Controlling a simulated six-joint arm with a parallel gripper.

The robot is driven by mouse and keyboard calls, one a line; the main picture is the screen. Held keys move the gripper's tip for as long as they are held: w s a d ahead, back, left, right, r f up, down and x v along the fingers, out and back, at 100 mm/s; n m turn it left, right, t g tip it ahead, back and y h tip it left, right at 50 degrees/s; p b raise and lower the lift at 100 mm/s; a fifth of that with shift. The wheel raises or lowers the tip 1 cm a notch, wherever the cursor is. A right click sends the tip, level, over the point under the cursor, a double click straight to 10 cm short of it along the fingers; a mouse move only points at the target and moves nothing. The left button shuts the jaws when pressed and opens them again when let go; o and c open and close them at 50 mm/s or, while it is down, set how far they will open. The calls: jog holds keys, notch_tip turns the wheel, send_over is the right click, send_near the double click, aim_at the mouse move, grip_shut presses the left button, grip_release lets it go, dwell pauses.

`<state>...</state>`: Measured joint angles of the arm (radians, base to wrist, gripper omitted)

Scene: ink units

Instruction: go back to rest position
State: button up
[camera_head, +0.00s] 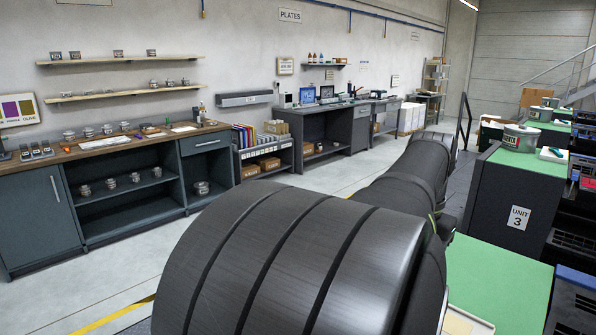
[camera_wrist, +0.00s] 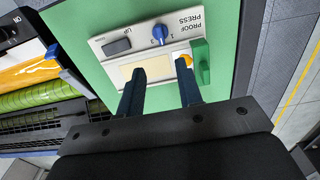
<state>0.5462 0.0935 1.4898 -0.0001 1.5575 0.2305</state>
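My gripper (camera_wrist: 161,68) shows in the wrist view with its two dark fingers apart and nothing between them. It is over a pale panel labelled PROOF PRESS (camera_wrist: 122,73) on a green surface (camera_wrist: 75,20). I cannot tell whether the fingers touch the panel. In the head view my arm fills the middle foreground, and the fingers cannot be made out.
In the head view, a cabinet marked UNIT 3 (camera_head: 508,212) stands at the right with a lidded pot (camera_head: 520,138) on its green top. A green surface (camera_head: 500,285) lies in front of it. A workbench (camera_head: 120,190) lines the left wall, with open floor (camera_head: 110,270) before it.

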notch_tip(320, 180, down, 14)
jog(key=shift+r, duration=0.15)
jog(key=shift+r+n, duration=0.15)
jog(key=shift+n, duration=0.35)
jog(key=n, duration=0.8)
jog(key=shift+d+n, duration=0.1)
jog(key=shift+n, duration=0.2)
jog(key=shift+r+n, duration=0.25)
jog(key=shift+n, duration=0.05)
jog(key=shift+r, duration=1.9)
